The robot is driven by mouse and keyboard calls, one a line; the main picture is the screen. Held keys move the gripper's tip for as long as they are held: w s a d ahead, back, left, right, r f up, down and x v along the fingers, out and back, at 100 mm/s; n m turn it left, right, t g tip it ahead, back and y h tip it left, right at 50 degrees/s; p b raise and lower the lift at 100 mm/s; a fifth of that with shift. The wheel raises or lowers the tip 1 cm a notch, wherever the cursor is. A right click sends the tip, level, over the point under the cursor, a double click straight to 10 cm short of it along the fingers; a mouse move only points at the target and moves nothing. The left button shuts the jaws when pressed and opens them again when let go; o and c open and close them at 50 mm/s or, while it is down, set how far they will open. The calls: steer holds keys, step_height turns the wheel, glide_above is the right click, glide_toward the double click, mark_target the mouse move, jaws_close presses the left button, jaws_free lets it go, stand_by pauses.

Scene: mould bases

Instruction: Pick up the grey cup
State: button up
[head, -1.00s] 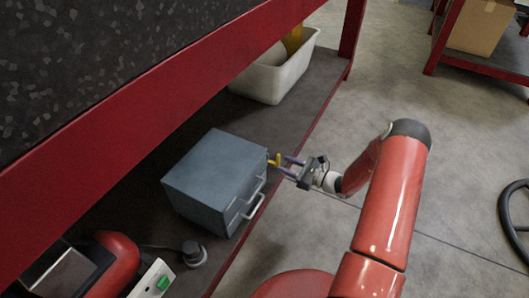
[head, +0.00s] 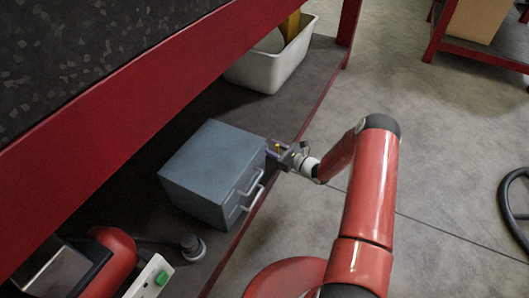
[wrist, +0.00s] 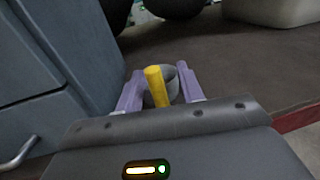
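The grey cup (wrist: 172,78) stands on the dark shelf, beside the blue-grey drawer box. A yellow rod (wrist: 156,86) rises in front of it or out of it; I cannot tell which. My gripper (wrist: 161,77) is open, with its purple fingers on either side of the cup and rod. No firm contact shows. In the head view my gripper (head: 272,148) reaches in at the box's right side; the yellow rod (head: 278,148) shows between the fingers, while the cup is mostly hidden there.
The blue-grey drawer box (head: 213,165) stands close left of my gripper, handles facing the shelf edge. A white bin (head: 275,70) is farther back. A small grey round item (head: 192,247) lies in front of the box. The red beam (head: 110,130) runs above the shelf.

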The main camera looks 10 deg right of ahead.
jaws_close()
steer(key=shift+r, duration=0.15)
